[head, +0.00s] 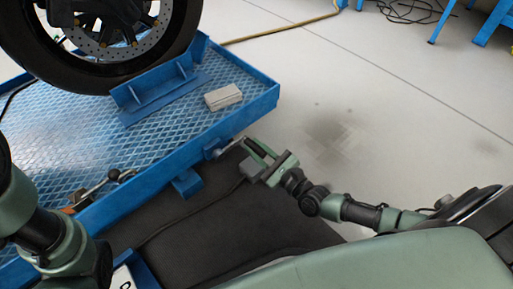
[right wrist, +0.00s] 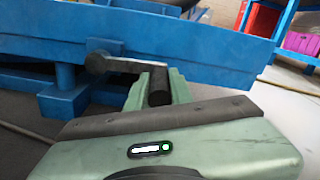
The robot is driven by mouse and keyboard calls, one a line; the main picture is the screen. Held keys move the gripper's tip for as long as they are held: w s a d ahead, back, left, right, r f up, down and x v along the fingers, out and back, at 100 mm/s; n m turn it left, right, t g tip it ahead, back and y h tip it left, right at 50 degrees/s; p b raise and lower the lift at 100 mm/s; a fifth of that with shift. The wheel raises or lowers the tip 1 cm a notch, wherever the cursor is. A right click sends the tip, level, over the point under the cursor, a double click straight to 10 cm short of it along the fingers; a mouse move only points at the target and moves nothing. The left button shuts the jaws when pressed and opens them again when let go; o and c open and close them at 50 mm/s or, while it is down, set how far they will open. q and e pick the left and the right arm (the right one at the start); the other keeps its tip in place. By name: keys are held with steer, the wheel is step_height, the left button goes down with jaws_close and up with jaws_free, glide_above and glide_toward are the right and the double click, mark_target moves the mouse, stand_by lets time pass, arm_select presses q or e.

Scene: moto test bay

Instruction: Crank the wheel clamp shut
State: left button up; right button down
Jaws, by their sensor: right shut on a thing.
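The crank at the lift table's near right edge has a grey metal arm (head: 229,147) and a black handle (right wrist: 158,88). My right gripper (head: 261,155) is shut on the black handle, with its fingers either side of it. The crank arm also shows in the right wrist view (right wrist: 115,64), running left from the handle towards the blue edge. The blue wheel clamp (head: 153,92) stands on the table beside the black front tyre (head: 70,75). I cannot tell how tightly it meets the tyre. My left arm shows at the left, but its gripper is out of view.
The blue lift table (head: 85,150) has a raised rim. A light grey block (head: 223,97) lies on it near the right edge. A dark mat (head: 215,225) lies below. Open floor is to the right.

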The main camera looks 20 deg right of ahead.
steer(key=shift+d+f, duration=0.2)
steer(key=shift+f, duration=0.05)
steer(key=c, duration=1.3)
jaws_free()
steer(key=shift+o, duration=0.2)
steer(key=shift+r, duration=0.1)
steer(key=shift+a, duration=0.1)
steer(key=p+v, duration=0.3)
steer(key=v, duration=0.4)
steer(key=shift+s, duration=0.4)
